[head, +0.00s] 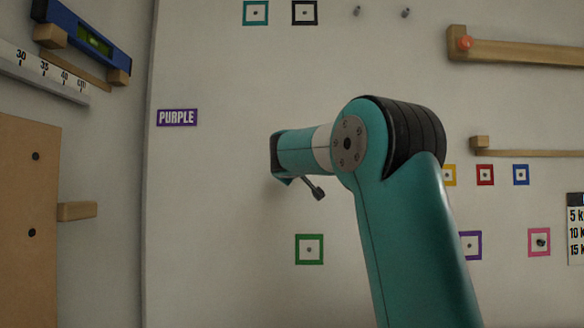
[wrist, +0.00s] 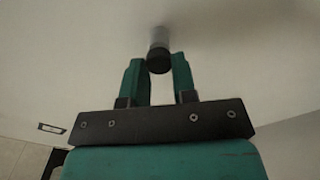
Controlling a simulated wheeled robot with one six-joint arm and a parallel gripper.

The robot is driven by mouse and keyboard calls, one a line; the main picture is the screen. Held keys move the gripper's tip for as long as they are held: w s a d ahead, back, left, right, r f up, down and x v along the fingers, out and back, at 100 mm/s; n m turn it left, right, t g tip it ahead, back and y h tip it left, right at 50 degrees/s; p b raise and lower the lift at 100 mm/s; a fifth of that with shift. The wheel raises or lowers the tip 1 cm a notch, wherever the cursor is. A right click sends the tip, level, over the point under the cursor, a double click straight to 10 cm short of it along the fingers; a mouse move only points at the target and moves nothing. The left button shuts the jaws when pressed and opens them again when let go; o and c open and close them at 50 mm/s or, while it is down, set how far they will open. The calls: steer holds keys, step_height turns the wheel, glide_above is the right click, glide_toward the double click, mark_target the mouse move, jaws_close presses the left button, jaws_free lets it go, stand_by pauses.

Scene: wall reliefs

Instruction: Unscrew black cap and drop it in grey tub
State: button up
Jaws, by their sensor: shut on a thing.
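The black cap (wrist: 158,61) shows in the wrist view, on the end of a pale grey stub (wrist: 159,36) that stands out from the pale wall. My gripper (wrist: 158,66) has its two teal fingers on either side of the cap, shut on it. In the head view the end of my arm is against the wall area, and the fingers and the cap are hidden behind it. No grey tub shows in either view.
In the head view the wall carries a PURPLE sign (head: 177,117), a green square marker (head: 309,249), a wooden rail (head: 515,52) at upper right, and a blue level (head: 85,38) at upper left. A wooden peg (head: 77,211) sticks out at left.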

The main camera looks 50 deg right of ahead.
steer(key=shift+f+n+p, duration=0.1)
steer(key=shift+n+p, duration=0.9)
steer(key=shift+n, duration=1.5)
steer(key=n+p, duration=0.2)
steer(key=n, duration=0.1)
steer(key=shift+f, duration=0.1)
steer(key=shift+a, duration=0.1)
steer(key=shift+s+a+b, duration=0.25)
steer(key=shift+b, duration=0.2)
steer(key=shift+b+v, duration=0.85)
steer(key=shift+v, duration=1)
